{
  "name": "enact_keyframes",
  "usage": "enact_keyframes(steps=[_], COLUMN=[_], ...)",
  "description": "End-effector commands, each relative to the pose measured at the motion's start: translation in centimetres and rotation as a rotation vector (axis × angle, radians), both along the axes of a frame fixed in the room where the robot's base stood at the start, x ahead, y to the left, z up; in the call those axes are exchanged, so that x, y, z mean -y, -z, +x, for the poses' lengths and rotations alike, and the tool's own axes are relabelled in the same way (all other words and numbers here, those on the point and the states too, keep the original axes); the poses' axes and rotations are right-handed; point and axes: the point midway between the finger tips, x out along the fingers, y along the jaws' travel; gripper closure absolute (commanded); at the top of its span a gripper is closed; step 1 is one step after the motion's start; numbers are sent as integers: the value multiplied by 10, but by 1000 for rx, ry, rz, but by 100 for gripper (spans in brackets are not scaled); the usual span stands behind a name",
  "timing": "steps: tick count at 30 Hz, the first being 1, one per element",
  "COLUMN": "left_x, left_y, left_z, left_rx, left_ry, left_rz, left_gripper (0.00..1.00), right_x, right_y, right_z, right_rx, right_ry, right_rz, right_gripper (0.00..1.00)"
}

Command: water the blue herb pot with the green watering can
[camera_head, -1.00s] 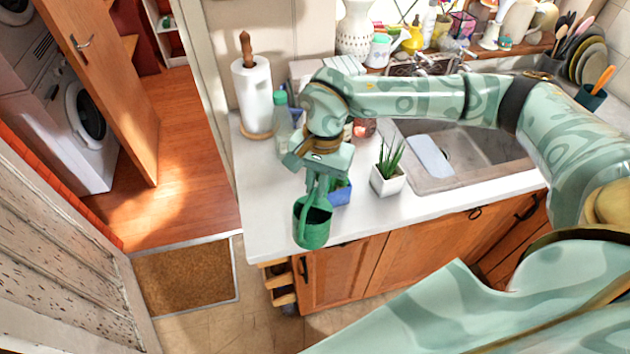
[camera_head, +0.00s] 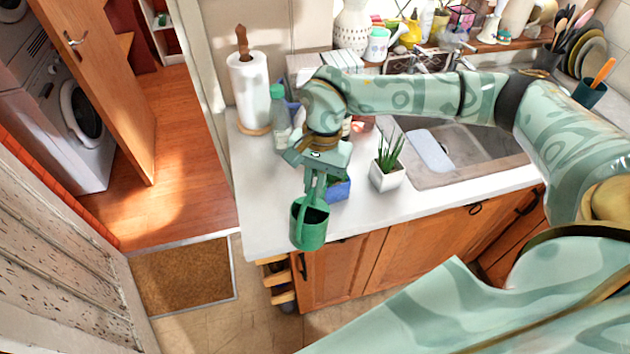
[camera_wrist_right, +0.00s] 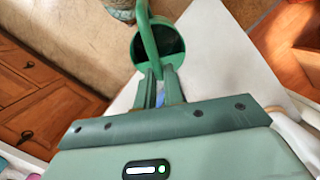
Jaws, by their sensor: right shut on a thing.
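The green watering can (camera_head: 309,229) hangs from my right gripper (camera_head: 316,188), which is shut on its handle. The can is about upright, near the counter's front edge, with its open top showing. In the right wrist view the can (camera_wrist_right: 176,66) lies just beyond the fingers of my right gripper (camera_wrist_right: 159,82). The blue herb pot (camera_head: 340,189) stands on the counter just right of and behind the can, partly hidden by my gripper. Its plant is hidden. A bit of blue shows between the fingers in the wrist view. My left gripper is not in view.
A white pot with a spiky plant (camera_head: 387,172) stands right of the blue pot, before the sink (camera_head: 470,165). A bottle with a green cap (camera_head: 279,117) and a paper towel roll (camera_head: 250,92) stand behind left. The counter (camera_head: 262,200) is clear at front left.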

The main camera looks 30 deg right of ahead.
Motion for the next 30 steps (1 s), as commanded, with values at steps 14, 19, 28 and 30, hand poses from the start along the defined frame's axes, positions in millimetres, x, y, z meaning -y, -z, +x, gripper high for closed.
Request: enact_keyframes(steps=[14, 19, 28, 30], left_x=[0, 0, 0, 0], left_y=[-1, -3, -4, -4], left_z=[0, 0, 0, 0], left_rx=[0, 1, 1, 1], left_ry=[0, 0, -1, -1], left_rz=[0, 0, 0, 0], left_gripper=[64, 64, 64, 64], right_x=[3, 5, 9, 10], right_y=[-4, -9, -17, -18], right_z=[2, 5, 8, 8], right_rx=[-18, -43, -86, -92], right_ry=[2, 2, -2, -1], right_rz=[21, 50, 98, 105], right_gripper=[100, 100, 100, 100])
